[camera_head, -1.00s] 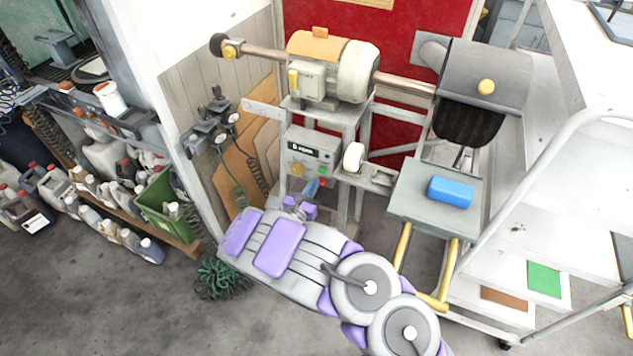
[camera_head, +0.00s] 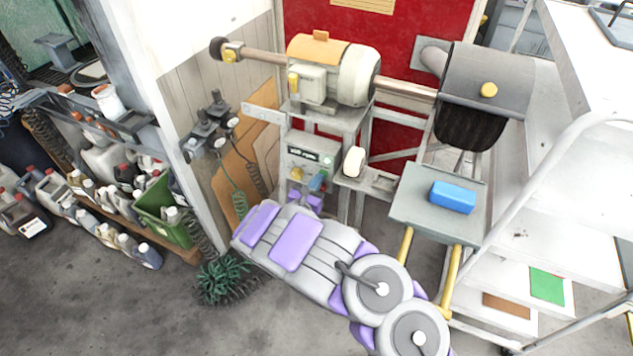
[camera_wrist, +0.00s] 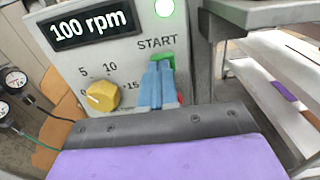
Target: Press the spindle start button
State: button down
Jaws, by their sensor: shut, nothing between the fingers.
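The control box (camera_head: 312,148) stands below the motor. In the wrist view its display (camera_wrist: 92,24) reads 100 rpm and a green lamp (camera_wrist: 164,8) is lit. The green start button (camera_wrist: 169,57) sits under the word START, partly hidden by my fingers. My gripper (camera_wrist: 158,68) is shut, its blue fingertips over the button and seemingly touching it. A bit of red (camera_wrist: 180,98) shows beside the fingers. The yellow knob (camera_wrist: 102,96) is to their left. My gripper also shows against the box in the head view (camera_head: 317,180).
The motor (camera_head: 335,72) drives a long shaft with a dark brush (camera_head: 470,125) under a grey hood (camera_head: 488,80). A blue block (camera_head: 453,197) lies on a grey tray (camera_head: 412,210) at right. Bottles and a green crate (camera_head: 160,210) stand at left.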

jog(key=shift+w+d+r, duration=0.1)
jog(key=shift+w+d, duration=0.25)
jog(key=shift+d, duration=0.05)
jog(key=p+v, duration=0.3)
jog(key=v, duration=1.1)
jog(key=shift+a+p, duration=0.15)
jog(key=shift+p, duration=0.25)
jog(key=shift+a, duration=0.25)
